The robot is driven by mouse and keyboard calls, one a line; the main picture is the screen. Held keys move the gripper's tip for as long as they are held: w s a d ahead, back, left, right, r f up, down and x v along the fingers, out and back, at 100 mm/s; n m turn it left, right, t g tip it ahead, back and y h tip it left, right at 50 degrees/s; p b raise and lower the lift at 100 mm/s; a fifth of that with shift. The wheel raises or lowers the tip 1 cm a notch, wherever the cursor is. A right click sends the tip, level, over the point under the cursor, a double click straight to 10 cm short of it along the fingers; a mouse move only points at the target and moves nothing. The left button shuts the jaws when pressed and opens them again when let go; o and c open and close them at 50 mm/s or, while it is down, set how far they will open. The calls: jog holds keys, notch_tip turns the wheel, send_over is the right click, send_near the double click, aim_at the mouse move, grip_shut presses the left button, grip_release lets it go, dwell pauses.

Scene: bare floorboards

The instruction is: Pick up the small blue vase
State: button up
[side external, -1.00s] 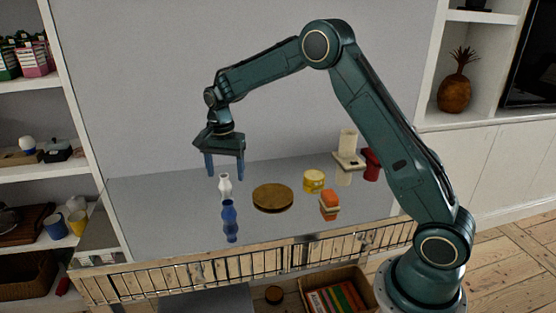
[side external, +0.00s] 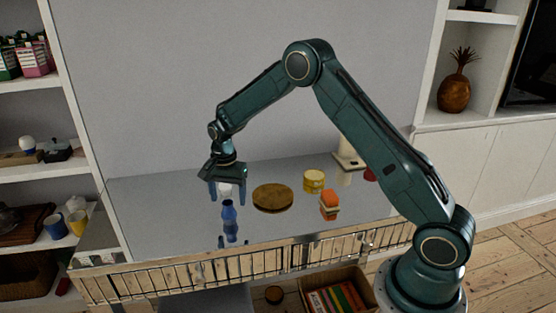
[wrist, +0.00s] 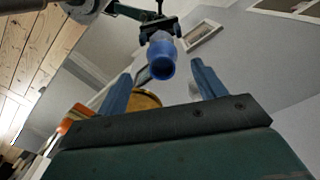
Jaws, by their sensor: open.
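The small blue vase (side external: 229,211) stands upright on the glossy grey surface near its front edge, with its reflection below it. My gripper (side external: 228,199) is open and empty, its two blue fingers pointing down just above and slightly behind the vase in the side view. In the wrist view the blue vase (wrist: 162,58) shows beyond the gap between my open fingers (wrist: 160,72). I cannot tell whether its top is between the fingertips.
A white vase (side external: 225,189) stands close behind, partly hidden by my gripper. To the right are a round brown-gold disc (side external: 271,195), a yellow tin (side external: 314,180), an orange-topped block (side external: 329,202) and a cream object (side external: 347,160). Free surface lies left of the vases.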

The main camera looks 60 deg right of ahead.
aim_at(227, 202)
jog(key=shift+w+a+f, duration=0.1)
jog(key=shift+f, duration=2.45)
jog(key=c, duration=1.1)
jog(key=shift+r, duration=0.15)
notch_tip(227, 202, up, 20)
